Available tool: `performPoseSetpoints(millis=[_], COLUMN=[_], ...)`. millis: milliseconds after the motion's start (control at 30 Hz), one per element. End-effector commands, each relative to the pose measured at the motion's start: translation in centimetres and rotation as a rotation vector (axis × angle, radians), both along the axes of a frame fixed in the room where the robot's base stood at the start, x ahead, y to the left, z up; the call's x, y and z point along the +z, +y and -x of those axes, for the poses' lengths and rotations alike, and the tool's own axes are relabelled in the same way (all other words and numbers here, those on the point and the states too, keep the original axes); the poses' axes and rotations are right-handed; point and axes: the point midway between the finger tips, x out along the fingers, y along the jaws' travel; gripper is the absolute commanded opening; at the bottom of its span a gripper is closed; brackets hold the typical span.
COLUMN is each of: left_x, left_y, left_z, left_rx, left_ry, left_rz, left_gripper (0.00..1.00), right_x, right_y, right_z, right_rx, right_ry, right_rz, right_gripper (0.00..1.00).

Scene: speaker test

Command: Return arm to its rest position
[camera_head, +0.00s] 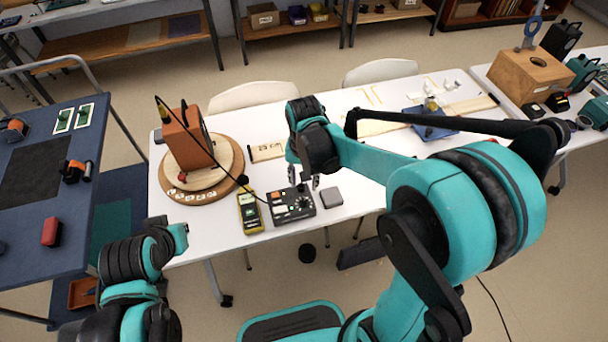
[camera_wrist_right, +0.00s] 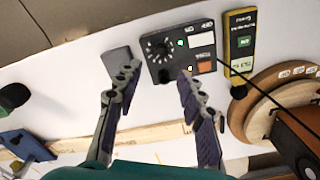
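My right gripper (camera_head: 304,180) hangs over the white table, above the back edge of a black control box (camera_head: 290,208) with a dial. In the right wrist view the gripper (camera_wrist_right: 158,88) has its two fingers well apart with nothing between them. The control box (camera_wrist_right: 180,52) lies beyond the fingertips in that view. My right arm (camera_head: 400,190) reaches in from the lower right across the table. My left arm (camera_head: 140,262) is folded at the lower left, off the table's front left corner. No fingers of the left gripper show.
Beside the control box are a yellow meter (camera_head: 250,213) and a grey block (camera_head: 332,197). A brown speaker box (camera_head: 183,140) stands on a round wooden turntable (camera_head: 190,192) at the left. A blue piece (camera_head: 432,130) lies farther right. A dark blue table (camera_head: 40,200) stands at far left.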

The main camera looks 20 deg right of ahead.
Motion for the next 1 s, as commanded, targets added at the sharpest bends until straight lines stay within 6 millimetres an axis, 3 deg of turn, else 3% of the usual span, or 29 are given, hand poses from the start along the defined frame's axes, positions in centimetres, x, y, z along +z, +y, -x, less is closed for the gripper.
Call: performPoseSetpoints(millis=[233, 800, 1000], left_x=[0.0, 0.0, 0.0], left_y=[0.0, 0.0, 0.0], left_z=[0.0, 0.0, 0.0], left_rx=[0.000, 0.000, 0.000], left_ry=[0.000, 0.000, 0.000], left_rz=[0.000, 0.000, 0.000], left_gripper=[0.00, 0.00, 0.00], right_x=[2.3, 2.5, 4.4], right_y=[0.0, 0.0, -0.9], right_z=[0.0, 0.0, 1.8], right_rx=[0.000, 0.002, 0.060], right_ry=[0.000, -0.004, -0.090], right_rz=[0.000, -0.001, -0.005], right_gripper=[0.40, 0.40, 0.40])
